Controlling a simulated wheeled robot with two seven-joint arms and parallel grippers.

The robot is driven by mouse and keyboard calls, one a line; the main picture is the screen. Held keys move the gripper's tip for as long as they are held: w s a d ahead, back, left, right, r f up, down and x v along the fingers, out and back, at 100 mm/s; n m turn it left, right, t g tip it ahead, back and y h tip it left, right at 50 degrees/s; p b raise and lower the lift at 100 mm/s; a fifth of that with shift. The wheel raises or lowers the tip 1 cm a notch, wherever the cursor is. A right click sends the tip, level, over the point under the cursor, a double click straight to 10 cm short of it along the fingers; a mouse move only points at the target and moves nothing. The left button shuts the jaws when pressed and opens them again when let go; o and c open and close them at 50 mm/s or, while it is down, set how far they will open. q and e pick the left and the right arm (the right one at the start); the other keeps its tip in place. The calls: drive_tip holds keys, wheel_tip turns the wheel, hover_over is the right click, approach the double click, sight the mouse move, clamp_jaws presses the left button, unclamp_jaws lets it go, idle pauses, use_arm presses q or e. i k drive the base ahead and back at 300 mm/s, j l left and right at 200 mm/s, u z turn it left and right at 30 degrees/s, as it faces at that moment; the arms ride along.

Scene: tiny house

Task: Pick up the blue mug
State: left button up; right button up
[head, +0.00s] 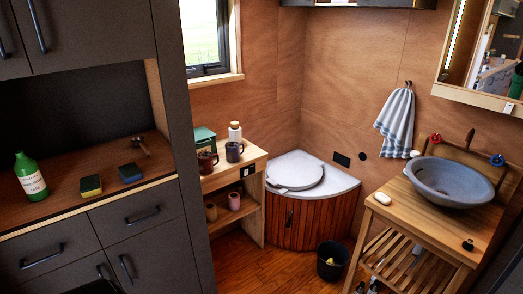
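A dark, slate-blue mug (232,152) stands upright on the top of a small wooden shelf unit (250,166), its handle toward the right. It is the only bluish mug I can see, though its colour looks nearly grey. A dark red-brown mug (206,164) stands close to its left on the same top. Neither of my grippers can be made out in the head view. A small black shape at the lower left edge is too unclear to name.
A white-capped jar (235,132) and a green box (203,138) stand behind the mugs. A tall grey cabinet (183,120) borders the unit on the left. A corner toilet (305,205) and black bucket (331,260) are to the right. Some wooden floor (262,268) is clear.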

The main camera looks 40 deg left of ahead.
sight(233, 149)
drive_tip(key=i+j+u, duration=0.1)
drive_tip(key=u, duration=0.3)
drive_tip(key=i+j+u, duration=0.15)
drive_tip(key=u, duration=0.3)
drive_tip(key=i+u, duration=0.15)
drive_tip(key=u, duration=0.25)
